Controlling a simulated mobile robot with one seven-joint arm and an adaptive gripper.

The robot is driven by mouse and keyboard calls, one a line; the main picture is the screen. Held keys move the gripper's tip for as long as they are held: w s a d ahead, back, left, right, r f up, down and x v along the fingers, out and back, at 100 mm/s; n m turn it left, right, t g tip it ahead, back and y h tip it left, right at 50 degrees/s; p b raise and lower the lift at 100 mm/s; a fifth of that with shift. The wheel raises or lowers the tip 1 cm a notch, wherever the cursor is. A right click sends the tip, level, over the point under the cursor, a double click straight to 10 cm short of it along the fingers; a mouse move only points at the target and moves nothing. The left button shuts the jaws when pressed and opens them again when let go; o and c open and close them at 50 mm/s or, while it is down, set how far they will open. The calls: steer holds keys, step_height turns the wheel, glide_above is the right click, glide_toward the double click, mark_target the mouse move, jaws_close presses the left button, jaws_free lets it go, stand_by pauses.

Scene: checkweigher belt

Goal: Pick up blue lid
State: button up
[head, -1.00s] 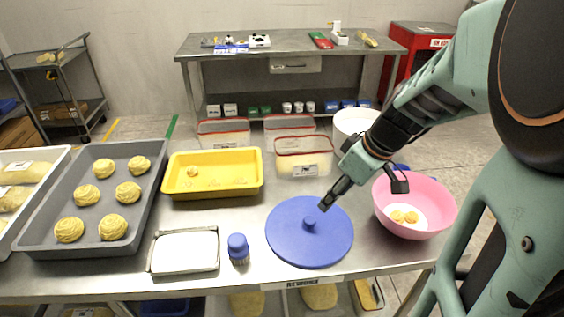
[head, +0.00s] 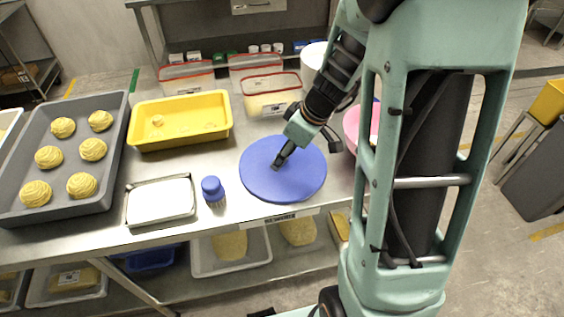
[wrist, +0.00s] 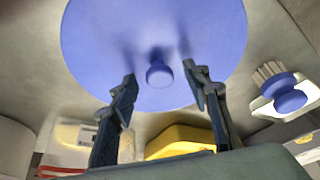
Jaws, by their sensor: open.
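The blue lid (head: 300,178) is a flat round disc lying on the steel table, near its front edge. In the wrist view the lid (wrist: 200,35) shows its round centre knob (wrist: 159,74). My gripper (head: 279,162) is over the middle of the lid in the head view and hides the knob there. In the wrist view my gripper (wrist: 160,75) is open, with one finger on each side of the knob and nothing between them. Whether the fingertips touch the lid I cannot tell.
A blue-capped brush (head: 213,190) stands left of the lid, beside a small metal tray (head: 160,200). A yellow tub (head: 180,140) and red-rimmed containers (head: 272,105) stand behind. A pink bowl (head: 352,122) is right of the lid, partly hidden by my arm.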

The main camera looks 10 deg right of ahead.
steer(key=shift+f, duration=0.2)
steer(key=shift+w, duration=0.1)
jaws_close()
steer(key=shift+r, duration=0.1)
